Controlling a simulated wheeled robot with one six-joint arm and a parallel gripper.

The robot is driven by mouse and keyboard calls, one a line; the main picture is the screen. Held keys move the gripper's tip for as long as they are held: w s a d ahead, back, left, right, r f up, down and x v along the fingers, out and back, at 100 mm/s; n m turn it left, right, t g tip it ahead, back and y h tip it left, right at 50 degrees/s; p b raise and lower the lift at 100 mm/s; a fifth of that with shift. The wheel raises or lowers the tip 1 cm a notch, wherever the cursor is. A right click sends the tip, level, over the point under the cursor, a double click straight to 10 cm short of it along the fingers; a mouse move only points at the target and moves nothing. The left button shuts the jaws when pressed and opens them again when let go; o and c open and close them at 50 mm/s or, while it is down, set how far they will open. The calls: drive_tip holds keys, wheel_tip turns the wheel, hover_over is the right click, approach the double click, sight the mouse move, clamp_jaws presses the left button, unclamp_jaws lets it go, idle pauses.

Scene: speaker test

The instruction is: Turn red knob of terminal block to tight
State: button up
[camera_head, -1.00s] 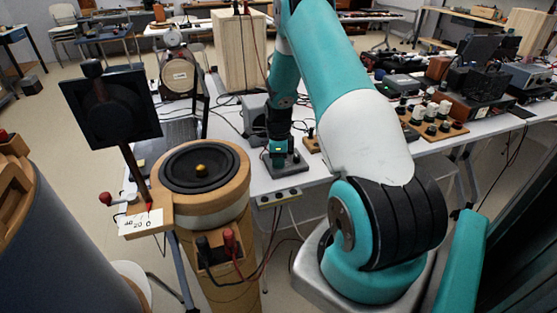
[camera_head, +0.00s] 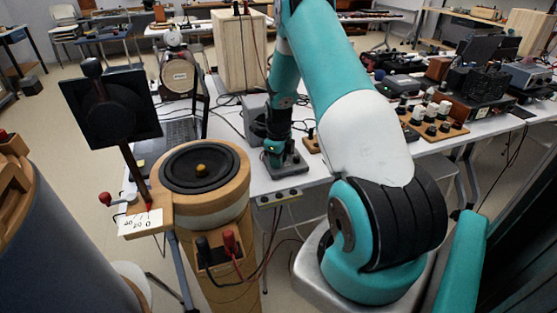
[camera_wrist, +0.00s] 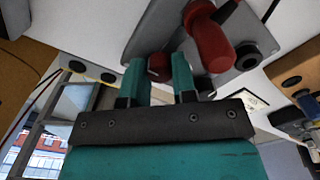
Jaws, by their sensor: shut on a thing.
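In the wrist view a small dark red knob (camera_wrist: 158,66) sits between the two teal fingertips of my gripper (camera_wrist: 159,72), which is shut on it. The knob stands on a grey plate (camera_wrist: 150,32), the terminal block's base. A larger red handle-like part (camera_wrist: 210,45) rises from the same plate just right of the fingers. In the head view my gripper (camera_head: 274,149) is low over the grey base (camera_head: 290,168) near the table's front edge. The knob is hidden there, and its turn position cannot be told.
A wooden speaker cylinder (camera_head: 203,168) with red and black terminals stands left of my gripper. A pale wooden box (camera_head: 240,55) stands behind. A black socket strip (camera_head: 280,198) is at the table edge. A board of knobs (camera_head: 435,125) lies to the right.

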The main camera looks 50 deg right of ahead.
drive_tip(key=o, duration=0.9)
drive_tip(key=shift+r, duration=0.1)
wheel_tip(320, 180, up, 17)
drive_tip(key=shift+r+b, duration=0.15)
drive_tip(key=shift+b, duration=0.25)
